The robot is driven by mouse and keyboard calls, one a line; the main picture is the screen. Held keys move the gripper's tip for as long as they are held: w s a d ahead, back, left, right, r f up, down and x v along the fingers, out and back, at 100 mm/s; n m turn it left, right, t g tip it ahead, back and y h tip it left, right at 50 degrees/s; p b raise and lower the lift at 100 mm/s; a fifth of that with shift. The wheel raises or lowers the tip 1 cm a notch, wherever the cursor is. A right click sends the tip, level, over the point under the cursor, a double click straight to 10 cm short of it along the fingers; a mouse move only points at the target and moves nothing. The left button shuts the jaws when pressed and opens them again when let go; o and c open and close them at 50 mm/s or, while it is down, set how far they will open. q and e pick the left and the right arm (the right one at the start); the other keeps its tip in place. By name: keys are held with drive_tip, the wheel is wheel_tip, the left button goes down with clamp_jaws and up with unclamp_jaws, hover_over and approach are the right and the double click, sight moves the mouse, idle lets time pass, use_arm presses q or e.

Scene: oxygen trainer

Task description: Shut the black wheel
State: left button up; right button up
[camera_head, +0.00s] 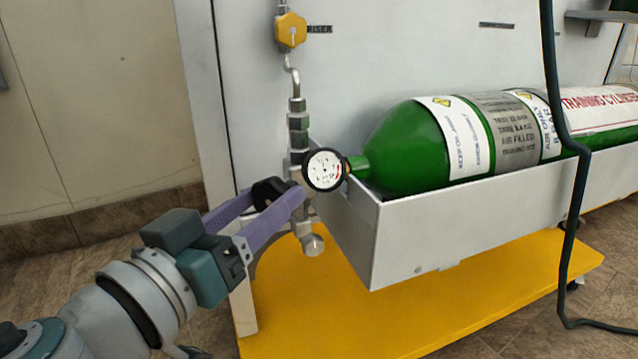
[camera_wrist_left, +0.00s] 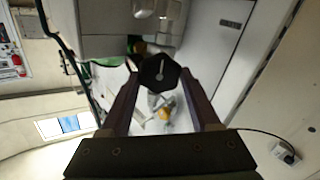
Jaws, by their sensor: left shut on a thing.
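The black wheel (camera_head: 268,190) sits on the left side of the metal valve and pipe assembly, beside the pressure gauge (camera_head: 324,169). My left gripper (camera_head: 276,196) reaches in from the lower left with its purple fingers on both sides of the wheel, shut on it. In the left wrist view the black wheel (camera_wrist_left: 160,73) shows face-on between the fingertips, with a pale pointer mark on it. Part of the wheel is hidden by the near finger in the head view. My right gripper is not in view.
A green cylinder (camera_head: 408,150) lies in a grey tray (camera_head: 440,232) right of the gauge. A yellow base (camera_head: 400,310) is below. A yellow wheel (camera_head: 291,31) is higher on the pipe. A black hose (camera_head: 567,235) hangs at the right. Open floor lies at the left.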

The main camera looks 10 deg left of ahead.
use_arm(q)
drive_tip(key=c, duration=0.6)
